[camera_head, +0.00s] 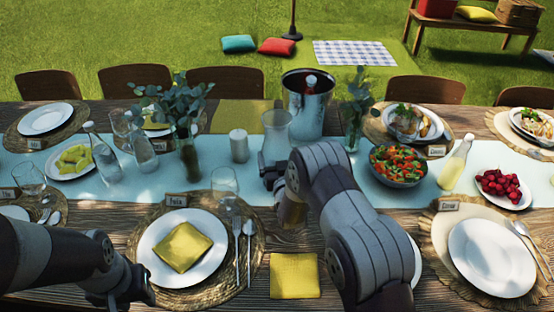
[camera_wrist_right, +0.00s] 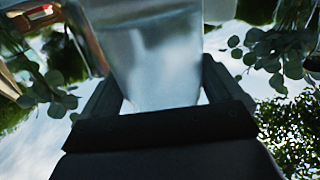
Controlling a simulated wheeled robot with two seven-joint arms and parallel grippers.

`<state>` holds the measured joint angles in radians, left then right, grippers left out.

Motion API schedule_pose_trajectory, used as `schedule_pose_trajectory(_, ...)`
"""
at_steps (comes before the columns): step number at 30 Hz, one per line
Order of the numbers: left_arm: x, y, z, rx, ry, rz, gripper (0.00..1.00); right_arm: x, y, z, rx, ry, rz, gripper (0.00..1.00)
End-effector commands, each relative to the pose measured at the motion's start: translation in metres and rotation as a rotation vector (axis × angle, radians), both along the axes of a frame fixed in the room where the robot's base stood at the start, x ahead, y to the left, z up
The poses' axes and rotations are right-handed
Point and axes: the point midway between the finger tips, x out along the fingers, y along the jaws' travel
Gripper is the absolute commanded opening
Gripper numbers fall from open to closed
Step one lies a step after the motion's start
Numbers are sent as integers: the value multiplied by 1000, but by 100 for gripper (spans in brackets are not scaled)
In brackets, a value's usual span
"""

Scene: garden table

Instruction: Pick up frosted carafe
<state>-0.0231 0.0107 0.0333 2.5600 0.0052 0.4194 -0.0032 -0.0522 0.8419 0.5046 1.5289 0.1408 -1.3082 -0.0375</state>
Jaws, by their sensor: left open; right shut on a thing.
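The frosted carafe (camera_head: 276,127) is a pale, translucent vessel with a flared top, upright near the middle of the table. My right gripper (camera_head: 271,166) is at its lower part and shut on it. In the right wrist view the carafe (camera_wrist_right: 155,55) fills the space between the two dark fingers of the gripper (camera_wrist_right: 163,92). My right arm hides the carafe's base, so I cannot tell whether it touches the table. My left gripper (camera_head: 122,294) is open and empty at the front left, near a plate.
A metal ice bucket (camera_head: 308,112) stands close behind the carafe. A white candle (camera_head: 239,146) and a vase of greenery (camera_head: 189,150) are to its left, another vase (camera_head: 354,128) to its right. A salad bowl (camera_head: 398,167) is further right.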

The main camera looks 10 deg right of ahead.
Motion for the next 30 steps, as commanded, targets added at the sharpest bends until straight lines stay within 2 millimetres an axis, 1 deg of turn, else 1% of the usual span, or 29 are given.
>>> schedule_pose_trajectory(7, 0, 0, 0, 0, 0, 0, 43, 1, 0, 4, 0, -6, 0, 23)
schedule_pose_trajectory(11, 0, 0, 0, 0, 0, 0, 43, 1, 0, 11, 0, -8, 0, 23)
schedule_pose_trajectory(17, 0, 0, 0, 0, 0, 0, 43, 1, 0, 29, 0, -8, 0, 23)
schedule_pose_trajectory(21, 0, 0, 0, 0, 0, 0, 43, 1, 0, 45, 0, -8, 0, 23)
schedule_pose_trajectory(23, 0, 0, -1, 0, 0, 0, 43, -3, -7, 48, -1, -6, -1, 23)
schedule_pose_trajectory(30, 0, 0, -1, 0, 0, 0, 43, -18, -35, 67, -1, -7, -3, 23)
